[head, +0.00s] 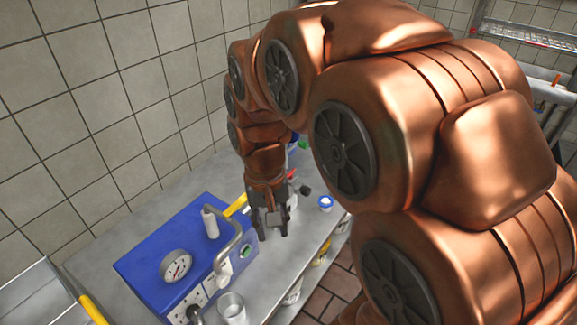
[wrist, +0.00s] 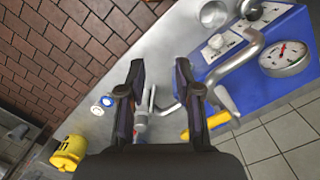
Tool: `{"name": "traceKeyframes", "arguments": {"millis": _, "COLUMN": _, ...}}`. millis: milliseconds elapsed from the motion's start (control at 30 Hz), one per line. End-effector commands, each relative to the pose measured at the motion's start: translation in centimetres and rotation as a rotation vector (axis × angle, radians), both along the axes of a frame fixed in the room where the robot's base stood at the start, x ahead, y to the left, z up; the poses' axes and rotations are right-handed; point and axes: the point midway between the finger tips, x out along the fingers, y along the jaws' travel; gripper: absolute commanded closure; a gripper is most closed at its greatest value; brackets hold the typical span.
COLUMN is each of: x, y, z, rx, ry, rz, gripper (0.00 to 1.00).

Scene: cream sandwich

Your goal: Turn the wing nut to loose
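A blue machine (head: 150,250) stands on the steel bench, with a round gauge (head: 176,265) and a bent metal pipe handle (head: 236,243). A small white knob-like part (head: 223,273) sits on its front face; it also shows in the wrist view (wrist: 217,42). I cannot tell for certain whether this is the wing nut. My gripper (head: 273,234) points down over the bench, just right of the machine's far end. In the wrist view its two fingers (wrist: 160,72) are apart with nothing held between them. The machine and pipe lie to their right there.
A metal cup (head: 232,308) stands by the machine's near front. A blue-and-white round item (head: 325,203) is farther along the bench. A yellow handle (head: 236,205) lies behind the machine. A tiled wall (head: 90,120) bounds the left; the bench edge drops to a brick-coloured floor (head: 325,290).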

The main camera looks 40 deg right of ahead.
Motion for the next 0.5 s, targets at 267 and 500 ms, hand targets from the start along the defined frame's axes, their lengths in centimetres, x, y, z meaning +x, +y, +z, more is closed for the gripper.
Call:
{"name": "traceKeyframes", "arguments": {"millis": 267, "x": 7.8, "y": -4.5, "z": 0.4, "rx": -0.023, "ry": -0.025, "rz": -0.232, "gripper": 0.67}}
{"name": "traceKeyframes", "arguments": {"millis": 500, "x": 13.4, "y": -9.0, "z": -0.5, "rx": -0.039, "ry": -0.043, "rz": -0.415, "gripper": 0.67}}
